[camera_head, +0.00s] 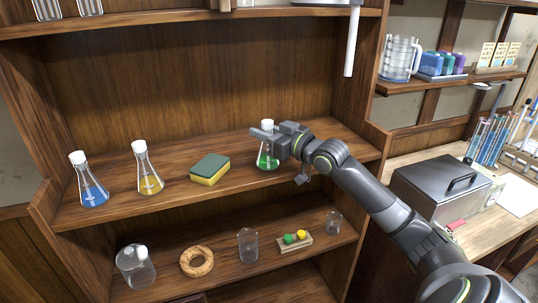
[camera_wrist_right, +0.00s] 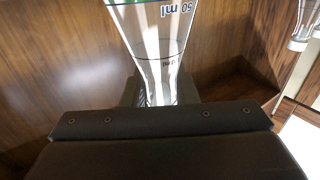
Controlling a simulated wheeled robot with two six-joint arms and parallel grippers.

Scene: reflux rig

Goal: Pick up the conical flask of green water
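The conical flask of green water (camera_head: 268,160) stands on the upper shelf at the right, with a white stopper on top. My right gripper (camera_head: 268,138) is at its neck, coming in from the right and hiding part of it. In the right wrist view the clear glass flask (camera_wrist_right: 160,40) fills the upper middle, with volume marks on it. Dark finger parts (camera_wrist_right: 160,92) show on both sides of its narrow part. Whether they press on the glass or stand slightly apart cannot be told. My left gripper is out of view.
On the same shelf stand a blue flask (camera_head: 91,188), a yellow flask (camera_head: 148,172) and a green-yellow sponge (camera_head: 210,169). The shelf's right side wall (camera_head: 362,75) is close to my right arm. A grey metal box (camera_head: 440,185) stands on the bench at the right.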

